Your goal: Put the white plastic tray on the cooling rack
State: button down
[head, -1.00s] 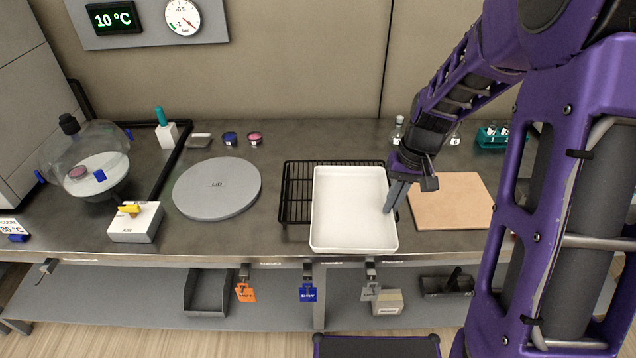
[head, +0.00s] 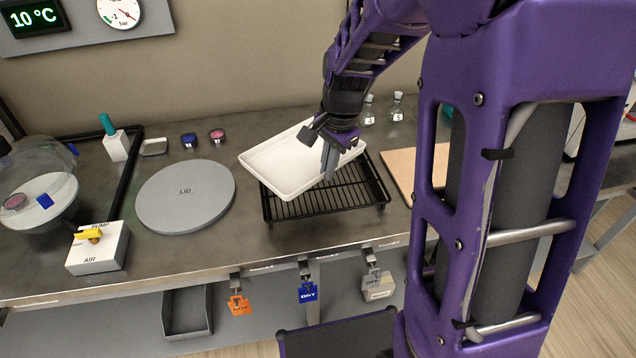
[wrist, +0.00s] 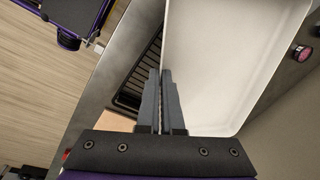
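The white plastic tray (head: 285,165) is shallow and rectangular. It is turned at an angle over the back left part of the black wire cooling rack (head: 345,194), whose front and right parts are bare. The tray also fills the upper right of the wrist view (wrist: 220,60). My gripper (head: 328,160) is at the tray's right side, its two grey fingers (wrist: 161,90) close together on the rim. The tray seems to be slightly above the rack, but its underside and any contact are hidden.
A round grey lid (head: 186,205) lies left of the rack. A tan board (head: 405,170) lies to the right, partly behind my arm. Small bottles (head: 396,108) stand behind. Coloured tags (head: 307,291) hang at the bench's front edge.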

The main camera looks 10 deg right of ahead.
aim_at(326, 208)
notch_tip(326, 208, down, 9)
jog(key=m+h+b, duration=0.1)
jog(key=m+b, duration=0.3)
jog(key=m, duration=0.2)
jog(key=shift+f, duration=0.15)
jog(key=shift+f, duration=0.1)
jog(key=c, duration=1.1)
grip_release()
jog(key=r, duration=0.4)
jog(key=s+r+p, duration=0.1)
jog(key=r, duration=0.3)
jog(key=s+r+p, duration=0.1)
jog(key=r, duration=0.3)
